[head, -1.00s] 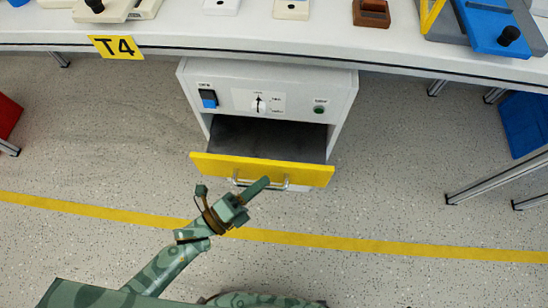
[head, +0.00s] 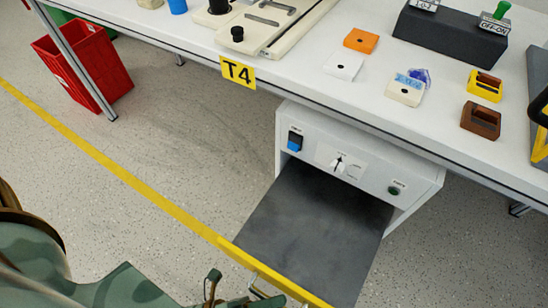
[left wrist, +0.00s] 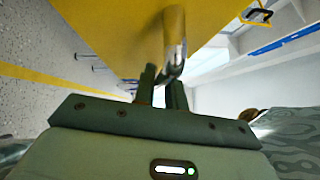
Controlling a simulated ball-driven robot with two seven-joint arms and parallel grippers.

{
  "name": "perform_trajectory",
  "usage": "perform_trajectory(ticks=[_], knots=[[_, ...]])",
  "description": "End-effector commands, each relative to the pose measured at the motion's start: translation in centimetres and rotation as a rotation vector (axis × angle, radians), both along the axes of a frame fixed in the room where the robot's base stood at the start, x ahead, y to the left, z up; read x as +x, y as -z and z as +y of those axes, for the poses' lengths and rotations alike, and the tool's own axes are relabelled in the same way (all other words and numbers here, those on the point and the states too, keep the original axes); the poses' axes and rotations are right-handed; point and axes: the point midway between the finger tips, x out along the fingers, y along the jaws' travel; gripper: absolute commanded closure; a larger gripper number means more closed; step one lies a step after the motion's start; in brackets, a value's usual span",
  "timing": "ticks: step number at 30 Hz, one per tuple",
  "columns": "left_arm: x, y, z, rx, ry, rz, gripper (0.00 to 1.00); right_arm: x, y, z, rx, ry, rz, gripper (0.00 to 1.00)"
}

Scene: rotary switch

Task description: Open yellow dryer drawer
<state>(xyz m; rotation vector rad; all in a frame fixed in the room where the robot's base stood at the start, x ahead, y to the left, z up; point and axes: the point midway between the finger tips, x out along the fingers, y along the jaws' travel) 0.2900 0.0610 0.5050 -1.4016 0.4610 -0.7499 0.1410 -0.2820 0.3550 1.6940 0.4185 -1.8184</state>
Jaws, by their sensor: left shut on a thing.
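The dryer is a white cabinet (head: 368,181) under the table, with a blue switch, a dial and a green button on its front. Its drawer (head: 318,222) is pulled far out, showing a long, dark, empty inside. The yellow drawer front (head: 272,274) is at the bottom edge of the head view, partly cut off. In the left wrist view the yellow front (left wrist: 110,35) fills the upper left, with its metal handle (left wrist: 174,42). My left gripper (left wrist: 162,88) is shut on the handle. My right gripper is not in view.
The white table (head: 305,75) with the T4 label (head: 237,72) stands above the dryer and holds several small blocks and devices. A red bin (head: 82,65) stands at the upper left by a table leg. The floor left of the drawer is clear.

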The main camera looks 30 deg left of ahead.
Motion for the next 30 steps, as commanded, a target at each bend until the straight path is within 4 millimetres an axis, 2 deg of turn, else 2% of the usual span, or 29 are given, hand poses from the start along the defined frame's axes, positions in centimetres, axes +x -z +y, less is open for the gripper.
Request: perform_trajectory(ticks=[3, 4, 6, 24, 27, 30], knots=[[0.0, 0.2, 0.1, 0.003, -0.001, 0.004, 1.00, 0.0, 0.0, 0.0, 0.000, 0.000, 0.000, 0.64], [0.0, 0.2, 0.1, 0.003, -0.002, 0.004, 0.85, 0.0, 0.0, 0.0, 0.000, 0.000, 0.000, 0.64], [0.0, 0.1, 0.1, 0.003, -0.002, 0.003, 0.66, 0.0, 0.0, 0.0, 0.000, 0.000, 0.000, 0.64], [0.0, 0.0, 0.1, 0.001, 0.000, 0.001, 0.66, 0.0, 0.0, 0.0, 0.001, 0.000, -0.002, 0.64], [-0.6, 0.1, 0.6, 0.001, 0.001, 0.002, 0.66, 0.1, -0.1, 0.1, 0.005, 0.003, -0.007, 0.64], [-1.8, 0.3, 1.9, 0.004, 0.000, 0.003, 0.66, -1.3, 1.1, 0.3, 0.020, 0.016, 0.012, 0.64]])
